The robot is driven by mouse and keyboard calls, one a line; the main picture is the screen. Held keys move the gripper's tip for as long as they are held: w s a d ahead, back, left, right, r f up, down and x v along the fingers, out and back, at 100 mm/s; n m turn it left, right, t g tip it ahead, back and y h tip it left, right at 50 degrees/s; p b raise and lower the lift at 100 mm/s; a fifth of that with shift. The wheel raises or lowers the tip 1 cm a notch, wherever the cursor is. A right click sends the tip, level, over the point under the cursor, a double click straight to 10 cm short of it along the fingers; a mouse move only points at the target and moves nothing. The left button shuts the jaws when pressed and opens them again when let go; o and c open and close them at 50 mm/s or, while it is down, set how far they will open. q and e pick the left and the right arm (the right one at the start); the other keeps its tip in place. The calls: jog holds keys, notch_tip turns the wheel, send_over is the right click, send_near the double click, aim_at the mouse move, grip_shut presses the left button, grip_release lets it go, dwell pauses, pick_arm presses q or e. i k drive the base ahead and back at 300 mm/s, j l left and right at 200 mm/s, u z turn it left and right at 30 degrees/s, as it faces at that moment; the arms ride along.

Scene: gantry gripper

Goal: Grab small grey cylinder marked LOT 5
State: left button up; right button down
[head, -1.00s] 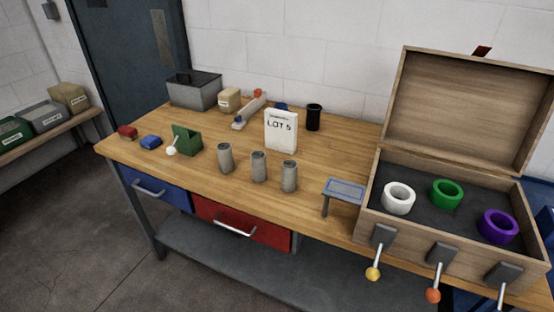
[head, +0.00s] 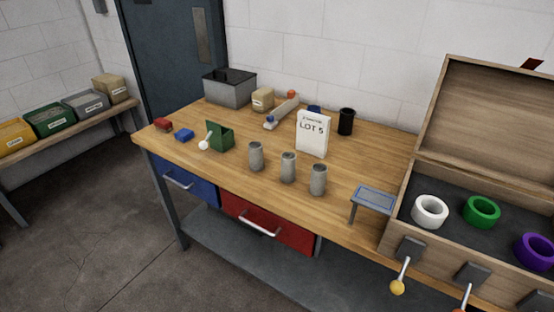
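Three small grey cylinders stand upright in a slanting row on the wooden workbench (head: 215,172): a left cylinder (head: 256,156), a middle cylinder (head: 288,167) and a right cylinder (head: 318,179). They look alike, and I cannot read a marking on any of them. Neither of my grippers is in view.
An open wooden box (head: 405,208) with white, green and purple rings stands at the right, levers on its front. A small blue-topped stand (head: 375,198) is beside it.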

aim_at(255, 148)
jog(key=z, duration=0.4)
jog(key=i+j+z, duration=0.1)
jog(key=j+z, duration=1)
jog(key=j, duration=0.95)
